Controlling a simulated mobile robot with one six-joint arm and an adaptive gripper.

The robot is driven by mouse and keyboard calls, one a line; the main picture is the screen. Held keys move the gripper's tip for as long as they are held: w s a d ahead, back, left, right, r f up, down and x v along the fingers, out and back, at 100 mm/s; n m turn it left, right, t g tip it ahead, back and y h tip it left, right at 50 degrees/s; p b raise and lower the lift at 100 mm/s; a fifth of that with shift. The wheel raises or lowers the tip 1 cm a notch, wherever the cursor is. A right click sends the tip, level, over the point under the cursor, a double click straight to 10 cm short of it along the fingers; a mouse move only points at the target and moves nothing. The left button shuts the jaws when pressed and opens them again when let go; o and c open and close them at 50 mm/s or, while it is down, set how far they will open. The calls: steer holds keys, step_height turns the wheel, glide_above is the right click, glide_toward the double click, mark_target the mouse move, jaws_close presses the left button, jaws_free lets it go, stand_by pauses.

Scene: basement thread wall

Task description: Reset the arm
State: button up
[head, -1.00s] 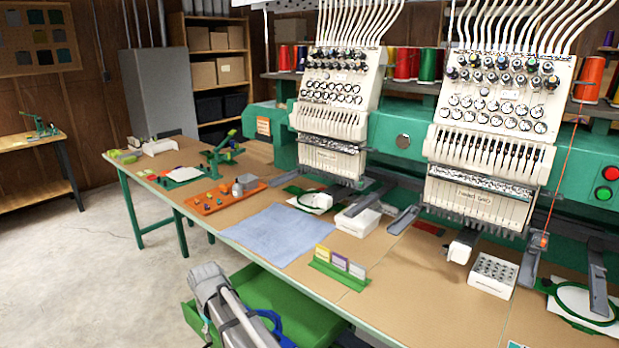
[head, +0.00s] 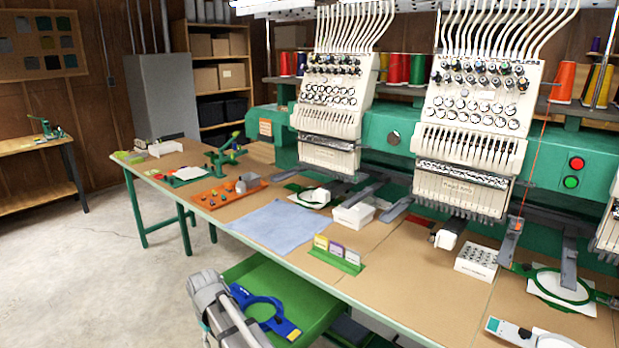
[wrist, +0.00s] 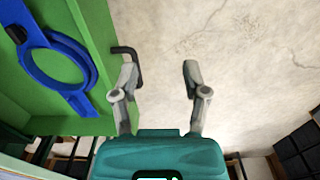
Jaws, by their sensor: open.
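My gripper (wrist: 160,80) is open and empty in the wrist view. Its two grey fingers stand apart over the concrete floor, to the right of an open green drawer (wrist: 75,125). The left finger is close to the drawer's dark handle (wrist: 127,52); I cannot tell whether they touch. A blue hoop with flat arms (wrist: 62,92) lies in the drawer. In the head view, part of my grey arm (head: 222,312) is at the bottom, in front of the green drawer (head: 312,318) and the blue hoop (head: 293,330). My fingertips are not clear there.
The long worktable (head: 400,285) stands just behind and above the drawer, with a blue cloth (head: 277,227), a green card holder (head: 335,260) and an orange tray (head: 215,196) on it. Embroidery heads (head: 470,150) line its back. The floor (head: 110,270) at left is clear.

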steer(key=s+d+f+m+b, duration=0.3)
steer(key=d, duration=1.1)
steer(key=s+d+f+m+b, duration=0.3)
steer(key=d+m, duration=0.1)
steer(key=d, duration=1.1)
steer(key=s+d+f+m+b, duration=0.2)
steer(key=d+f+m+b, duration=0.1)
steer(key=d, duration=1.1)
step_height(320, 180, up, 23)
steer(key=p, duration=2.2)
steer(key=shift+s+a+p, duration=0.15)
steer(key=shift+p, duration=0.25)
steer(key=shift+f, duration=0.1)
